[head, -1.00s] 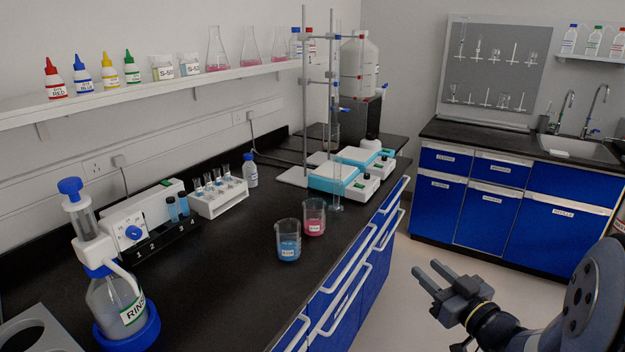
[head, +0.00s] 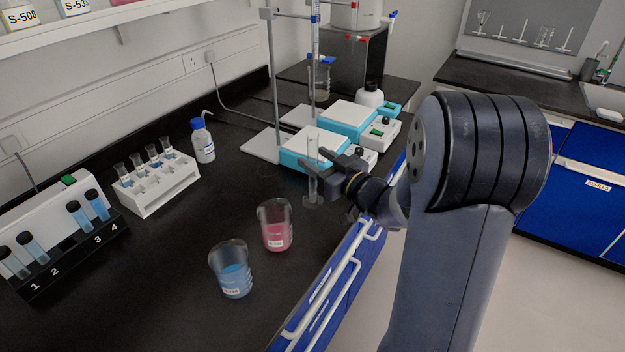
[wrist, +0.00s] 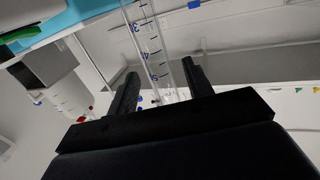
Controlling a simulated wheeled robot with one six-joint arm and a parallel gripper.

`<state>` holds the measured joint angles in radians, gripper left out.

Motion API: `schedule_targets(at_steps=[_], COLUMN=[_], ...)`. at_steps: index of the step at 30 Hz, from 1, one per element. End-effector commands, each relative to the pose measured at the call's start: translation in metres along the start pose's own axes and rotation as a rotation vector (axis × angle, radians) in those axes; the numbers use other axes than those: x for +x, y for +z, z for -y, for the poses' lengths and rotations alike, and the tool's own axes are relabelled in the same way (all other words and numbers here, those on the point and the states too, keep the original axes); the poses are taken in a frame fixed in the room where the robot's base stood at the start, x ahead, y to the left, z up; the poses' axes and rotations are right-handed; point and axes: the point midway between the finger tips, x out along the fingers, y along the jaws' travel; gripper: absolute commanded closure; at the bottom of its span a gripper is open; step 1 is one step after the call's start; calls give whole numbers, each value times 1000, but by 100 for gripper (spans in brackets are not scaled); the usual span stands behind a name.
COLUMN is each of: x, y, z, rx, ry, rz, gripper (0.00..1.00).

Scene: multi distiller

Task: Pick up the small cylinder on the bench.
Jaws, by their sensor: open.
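The small cylinder (head: 312,172) is a clear, slim graduated cylinder. It stands upright on the black bench (head: 180,250), in front of the blue-and-white hotplates. My gripper (head: 323,170) is open beside it, with its fingers level and pointing at the cylinder's upper part. In the wrist view the cylinder (wrist: 148,48), with blue marks, shows between the two spread fingers of my gripper (wrist: 160,72). I cannot tell whether either finger touches it. The cylinder's far part is cut off by the top edge of the wrist view.
A pink beaker (head: 276,226) and a blue beaker (head: 233,270) stand in front, to the left. The hotplates (head: 318,146) and a metal stand (head: 274,80) are just behind the cylinder. A tube rack (head: 155,182) and a wash bottle (head: 202,142) stand farther left.

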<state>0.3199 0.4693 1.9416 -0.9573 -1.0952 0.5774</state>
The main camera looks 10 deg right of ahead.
Motion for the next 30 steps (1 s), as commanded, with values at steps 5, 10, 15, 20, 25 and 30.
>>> schedule_targets(at_steps=[5,10,15,20,25,30], x=[28,36,36,35,35,35], y=[-2,-2,-2,-2,-2,-2], z=[2,1,1,1,1,1], rx=[0,-1,-1,-1,-1,-1], ry=[-2,1,1,1,1,1], rz=[2,1,1,1,1,1], gripper=[52,52,52,65,79,93])
